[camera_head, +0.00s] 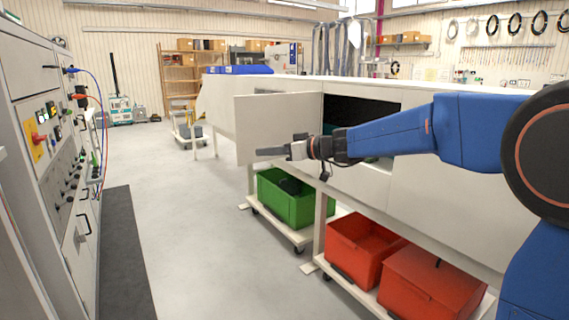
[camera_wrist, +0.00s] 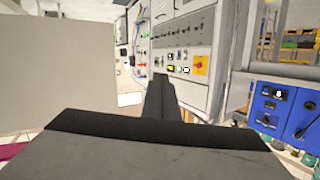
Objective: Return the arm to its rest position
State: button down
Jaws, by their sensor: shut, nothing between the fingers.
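My gripper (camera_head: 271,151) is at the end of my blue arm, which reaches in from the right in the head view. Its fingers point left and are closed together with nothing between them. In the wrist view the shut fingers (camera_wrist: 159,98) stand in the middle, pointing toward a grey control panel. The gripper is in front of an open white door (camera_head: 277,118) of the long white cabinet (camera_head: 362,188). I cannot tell whether it touches the door.
A green bin (camera_head: 287,204) and two red bins (camera_head: 365,247) sit on low carts under the cabinet. A control panel (camera_head: 50,130) with red and blue cables lines the left side. The floor (camera_head: 190,230) between is clear, with a dark mat (camera_head: 122,250).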

jog(key=s+d+f+m+h, duration=0.3)
jog(key=s+d+f, duration=0.4)
jog(key=s+d, duration=0.5)
jog(key=s+d+f+m+g+h, duration=0.1)
jog(key=s+d+f+m+h, duration=0.3)
jog(key=s+d, duration=0.7)
jog(key=s+d+f+m+g+h, duration=0.1)
jog(key=s+d+f+m+h, duration=0.3)
jog(key=s, duration=1.6)
jog(key=d+f+h, duration=0.3)
jog(key=d+f, duration=0.4)
jog(key=d, duration=0.1)
jog(key=shift+d+f, duration=0.2)
jog(key=shift+d, duration=0.15)
